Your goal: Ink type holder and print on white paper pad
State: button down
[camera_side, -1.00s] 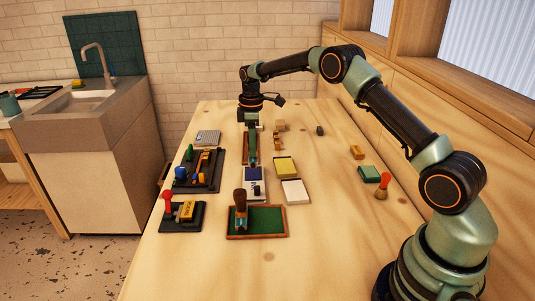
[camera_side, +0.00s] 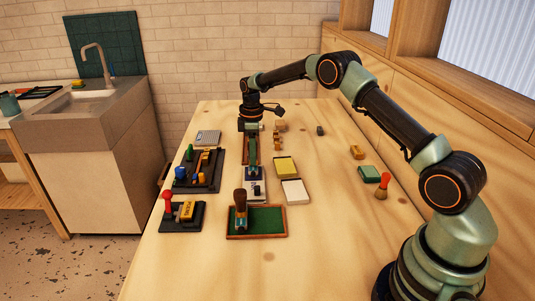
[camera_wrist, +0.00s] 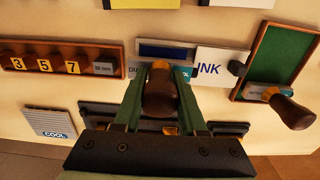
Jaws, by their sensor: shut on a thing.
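My gripper (camera_wrist: 162,112) is shut on the type holder, whose dark wooden handle (camera_wrist: 160,95) stands between the fingers in the wrist view. In the side view my gripper (camera_side: 252,165) hangs low over the dark blue ink pad (camera_wrist: 170,50), whose white INK label shows at the right in the wrist view. The holder's lower end is mostly hidden, and I cannot tell whether it touches the ink pad. The white paper pad (camera_side: 296,192) lies just right of the ink pad in the side view.
A yellow pad (camera_side: 285,166) lies behind the white pad. In front is a green tray (camera_side: 265,221) with a dark-handled tool (camera_side: 240,206). Black stands (camera_side: 183,216) with tools are on the left. A number rack (camera_wrist: 60,60) shows in the wrist view.

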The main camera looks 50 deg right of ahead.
jog(key=shift+f, duration=0.5)
dwell(1.2)
jog(key=shift+r, duration=0.1)
jog(key=shift+r, duration=3.45)
jog(key=shift+s+d+r, duration=0.1)
jog(key=shift+s+d, duration=0.1)
jog(key=shift+s, duration=0.15)
jog(key=s+d, duration=0.2)
jog(key=s, duration=1.1)
jog(key=shift+s+f, duration=0.15)
jog(key=shift+f, duration=0.85)
jog(key=shift+s+f, duration=0.2)
jog(key=shift+f, duration=0.8)
jog(key=shift+s+f, duration=0.15)
jog(key=shift+f, duration=0.85)
jog(key=shift+f, duration=0.6)
